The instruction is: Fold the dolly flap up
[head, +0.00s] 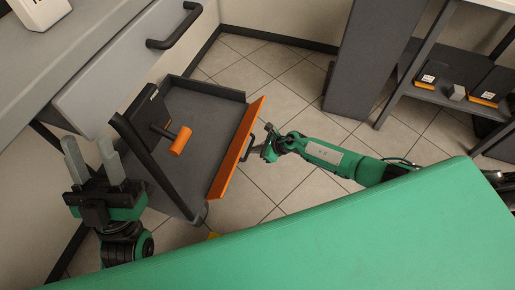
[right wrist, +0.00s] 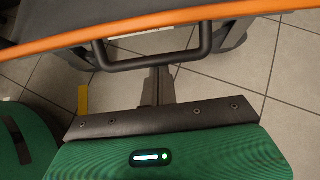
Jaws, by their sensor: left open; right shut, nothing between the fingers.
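The dolly (head: 208,110) is a dark grey low tray on the floor, left of centre in the head view. Its orange flap (head: 237,150) stands along the tray's right side, looking raised; its exact angle is hard to judge. A black handle (head: 247,148) is on the flap's outer side; it shows as a bar in the right wrist view (right wrist: 155,64), below the orange edge. My right gripper (head: 266,150) is shut and empty, its fingers (right wrist: 159,80) at the handle bar; contact is unclear. My left gripper (head: 92,160) is open and empty, left of the dolly.
A drawer (head: 125,65) with a black handle is above left. A dark cabinet (head: 370,55) and shelf (head: 440,97) stand at right. Tiled floor (head: 300,110) is clear between.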

